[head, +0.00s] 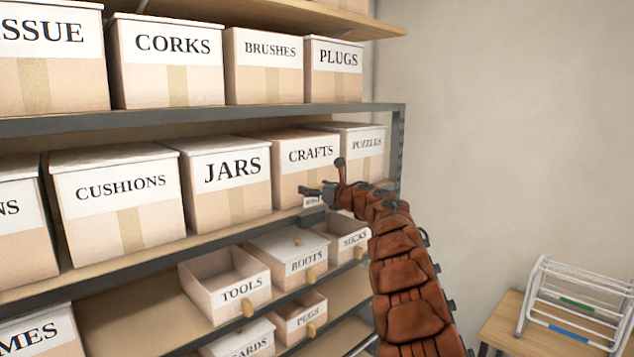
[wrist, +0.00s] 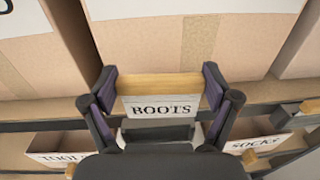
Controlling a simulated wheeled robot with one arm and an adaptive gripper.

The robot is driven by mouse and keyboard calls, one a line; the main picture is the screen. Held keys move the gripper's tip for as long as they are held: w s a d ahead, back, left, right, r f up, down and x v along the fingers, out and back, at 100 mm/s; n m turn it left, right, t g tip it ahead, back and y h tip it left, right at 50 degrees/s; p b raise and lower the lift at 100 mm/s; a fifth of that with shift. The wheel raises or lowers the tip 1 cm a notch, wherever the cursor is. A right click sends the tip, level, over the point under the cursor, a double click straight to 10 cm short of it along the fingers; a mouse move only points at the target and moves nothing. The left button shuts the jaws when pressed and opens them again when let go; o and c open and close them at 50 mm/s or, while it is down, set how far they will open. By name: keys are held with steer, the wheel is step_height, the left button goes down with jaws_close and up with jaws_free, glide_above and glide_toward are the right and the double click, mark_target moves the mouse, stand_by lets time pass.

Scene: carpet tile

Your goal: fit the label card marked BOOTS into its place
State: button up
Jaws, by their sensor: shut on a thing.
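My gripper (wrist: 160,84) is shut on the label card (wrist: 160,108), a white card printed BOOTS with a wooden bar along its top. The fingers grip the ends of the bar. In the head view, my gripper (head: 327,190) is at the shelf edge in front of the CRAFTS box (head: 297,177), with the card (head: 312,201) small and partly hidden. In the wrist view, a dark grey holder (wrist: 158,133) shows just below the card. I cannot tell whether they touch. A box also marked BOOTS (head: 300,266) sits on the shelf below.
On the lower shelf, the open TOOLS (head: 240,292) and SOCKS (head: 352,242) drawers flank the BOOTS box. The JARS box (head: 228,175) and PUZZLES box (head: 367,146) stand near my arm. A white rack (head: 575,300) stands on a wooden table at right.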

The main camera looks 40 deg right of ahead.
mark_target(314, 213)
steer(key=shift+a+r+n+y, duration=0.25)
steer(key=shift+r+n+y, duration=0.15)
steer(key=shift+y, duration=0.2)
steer(key=shift+s+f, duration=0.1)
steer(key=shift+f, duration=0.15)
steer(key=shift+f+b, duration=0.15)
steer(key=shift+b, duration=0.3)
steer(key=shift+f+b, duration=0.9)
steer(key=shift+b, duration=0.05)
steer(key=shift+f+b, duration=1.95)
steer(key=shift+b, duration=0.65)
stand_by(1.7)
steer(key=o, duration=0.6)
steer(key=shift+s, duration=0.1)
